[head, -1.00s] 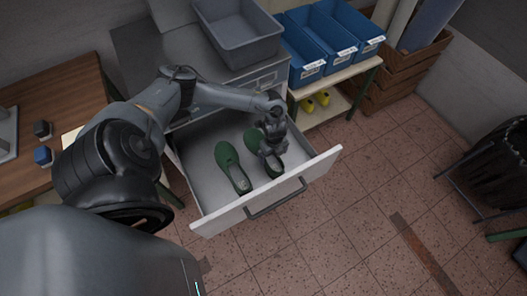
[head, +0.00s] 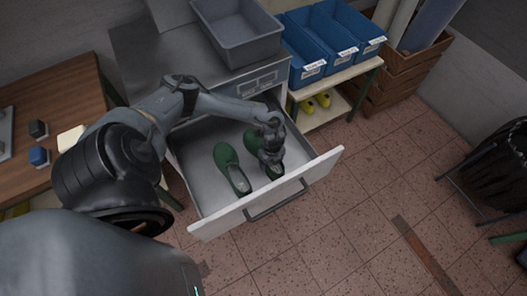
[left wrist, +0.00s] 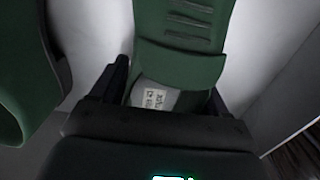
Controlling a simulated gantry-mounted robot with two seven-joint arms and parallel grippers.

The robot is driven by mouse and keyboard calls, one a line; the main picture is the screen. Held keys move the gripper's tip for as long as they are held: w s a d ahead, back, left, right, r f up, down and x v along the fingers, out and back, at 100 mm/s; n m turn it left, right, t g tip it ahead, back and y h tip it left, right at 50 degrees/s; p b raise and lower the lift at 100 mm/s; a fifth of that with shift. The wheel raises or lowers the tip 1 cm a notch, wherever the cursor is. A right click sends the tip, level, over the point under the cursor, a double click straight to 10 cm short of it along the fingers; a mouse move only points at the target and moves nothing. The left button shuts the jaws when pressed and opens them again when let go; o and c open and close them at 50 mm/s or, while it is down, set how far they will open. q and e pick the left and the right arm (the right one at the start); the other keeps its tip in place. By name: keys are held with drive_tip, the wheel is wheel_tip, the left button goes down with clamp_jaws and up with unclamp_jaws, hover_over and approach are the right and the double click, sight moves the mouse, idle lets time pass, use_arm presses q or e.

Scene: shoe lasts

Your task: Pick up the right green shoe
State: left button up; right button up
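The right green shoe (head: 252,139) lies in an open light drawer (head: 206,190), partly hidden under my left gripper (head: 272,168). The left green shoe (head: 227,158) lies beside it, to the left. In the left wrist view, the right shoe's strap (left wrist: 180,66) and its pale insole with a label show close up. My left gripper (left wrist: 166,92) is open there, with one finger on each side of the shoe near its opening. Whether the fingers touch the shoe is hard to tell. The left shoe (left wrist: 28,62) shows at the left edge. My right gripper is not seen.
The drawer front (head: 317,172) with its handle (head: 275,202) stands close to the shoes. A grey bin (head: 239,45) sits on the cabinet above. Several blue bins (head: 323,45) stand on a shelf at right, with yellow shoes (head: 315,103) below. Tiled floor is clear in front.

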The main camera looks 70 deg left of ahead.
use_arm(q)
drive_tip(key=c, duration=0.8)
